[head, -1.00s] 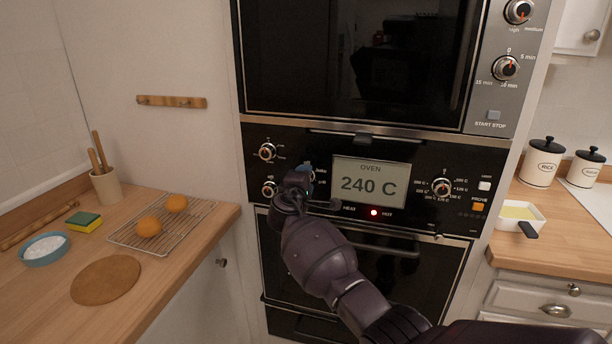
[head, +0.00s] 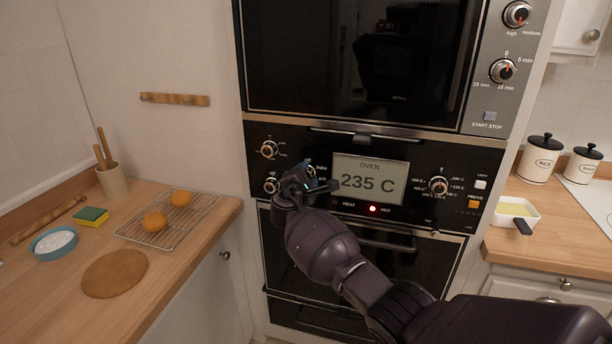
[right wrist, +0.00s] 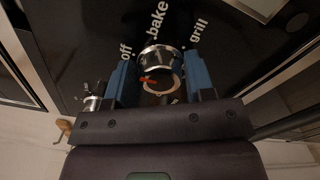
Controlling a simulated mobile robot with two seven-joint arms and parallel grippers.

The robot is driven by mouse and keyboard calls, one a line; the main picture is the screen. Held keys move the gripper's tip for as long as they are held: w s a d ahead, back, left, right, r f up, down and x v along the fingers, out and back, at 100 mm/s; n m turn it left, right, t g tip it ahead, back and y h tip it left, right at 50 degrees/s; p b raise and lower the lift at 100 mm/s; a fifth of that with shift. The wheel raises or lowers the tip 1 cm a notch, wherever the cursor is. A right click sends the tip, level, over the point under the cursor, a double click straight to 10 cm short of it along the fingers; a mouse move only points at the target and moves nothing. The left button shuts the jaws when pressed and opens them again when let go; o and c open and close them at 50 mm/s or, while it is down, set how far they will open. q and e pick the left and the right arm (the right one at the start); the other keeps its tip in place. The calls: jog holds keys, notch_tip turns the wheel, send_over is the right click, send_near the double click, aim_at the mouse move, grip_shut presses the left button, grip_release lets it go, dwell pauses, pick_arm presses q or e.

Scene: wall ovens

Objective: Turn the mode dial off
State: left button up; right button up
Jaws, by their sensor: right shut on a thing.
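In the right wrist view the mode dial (right wrist: 162,62) is a round silver knob on the black panel, with "off", "bake" and "grill" printed around it. Its red pointer points left in that view, toward the side of "off"; I cannot tell if it lines up exactly. My right gripper (right wrist: 158,68) has its blue fingers on both sides of the dial and is shut on it. In the head view the right gripper (head: 307,178) covers most of the dial, left of the oven display (head: 369,179), which reads 235 C. My left gripper is not in view.
Two small dials, upper (head: 268,149) and lower (head: 271,186), sit close left of my gripper. A temperature dial (head: 438,186) is right of the display. The oven handle (head: 390,243) runs below. The wooden counter (head: 190,255) at left holds oranges on a rack.

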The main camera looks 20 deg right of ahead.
jog(key=o, duration=0.9)
jog(key=v, duration=1)
jog(key=shift+s+a, duration=0.25)
jog(key=shift+s, duration=0.1)
